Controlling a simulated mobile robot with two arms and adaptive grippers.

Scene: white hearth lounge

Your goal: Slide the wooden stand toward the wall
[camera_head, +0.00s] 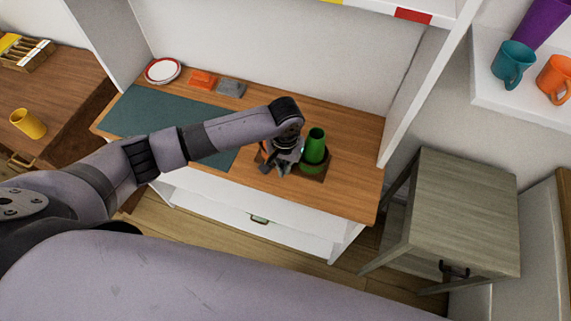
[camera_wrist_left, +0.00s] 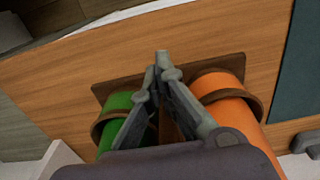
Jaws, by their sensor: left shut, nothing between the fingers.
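The wooden stand (camera_head: 326,165) is dark brown and stands on the wooden desktop, towards its right end. In the left wrist view the stand (camera_wrist_left: 238,62) has two rings, with a green cup (camera_wrist_left: 118,103) in one and an orange cup (camera_wrist_left: 222,92) in the other. My left gripper (camera_head: 280,172) is shut and empty, pointing down at the stand, between the two cups in the left wrist view (camera_wrist_left: 162,66). Whether it touches the stand is unclear. My right gripper is out of view.
The desktop (camera_head: 348,130) has free wood between the stand and the white back wall (camera_head: 270,50). A teal mat (camera_head: 140,112), orange and grey items (camera_head: 202,79), and a red-rimmed plate (camera_head: 162,70) lie to the left. A grey side table (camera_head: 465,200) stands right.

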